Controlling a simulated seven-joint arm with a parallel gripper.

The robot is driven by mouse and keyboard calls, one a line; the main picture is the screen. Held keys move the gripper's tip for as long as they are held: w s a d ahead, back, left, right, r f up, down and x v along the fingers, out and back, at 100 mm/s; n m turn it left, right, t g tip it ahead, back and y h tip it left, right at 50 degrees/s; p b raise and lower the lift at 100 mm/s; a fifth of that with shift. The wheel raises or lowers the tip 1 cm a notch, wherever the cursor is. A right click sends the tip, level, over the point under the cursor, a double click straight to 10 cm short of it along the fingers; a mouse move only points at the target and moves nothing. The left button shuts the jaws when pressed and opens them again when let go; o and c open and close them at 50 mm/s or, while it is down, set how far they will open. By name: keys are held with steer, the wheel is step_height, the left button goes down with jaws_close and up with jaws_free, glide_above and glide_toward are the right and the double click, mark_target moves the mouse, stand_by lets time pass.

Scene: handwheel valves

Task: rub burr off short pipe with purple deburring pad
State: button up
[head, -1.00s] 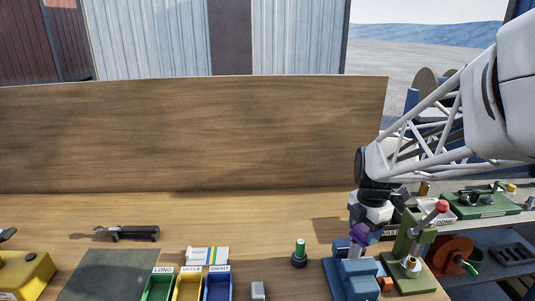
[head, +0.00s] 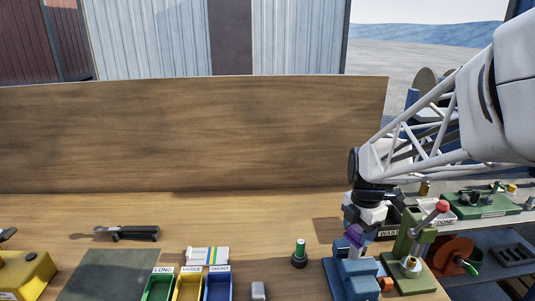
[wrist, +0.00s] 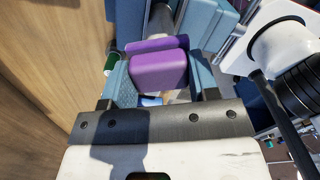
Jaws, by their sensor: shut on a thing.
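My gripper (wrist: 160,88) is shut on the purple deburring pad (wrist: 158,70), which sits between its two blue-grey fingers in the wrist view.
A green press with a red knob (head: 420,245) stands close right of the vise. Further left are the blue SHORT bin (head: 219,288), yellow and green bins, and a dark mat (head: 108,275).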

steer(key=shift+d, duration=1)
steer(key=shift+a, duration=1.65)
steer(key=shift+d, duration=1.55)
steer(key=shift+d+r, duration=0.15)
steer(key=shift+d, duration=0.05)
step_height(320, 180, up, 8)
steer(key=shift+a, duration=0.15)
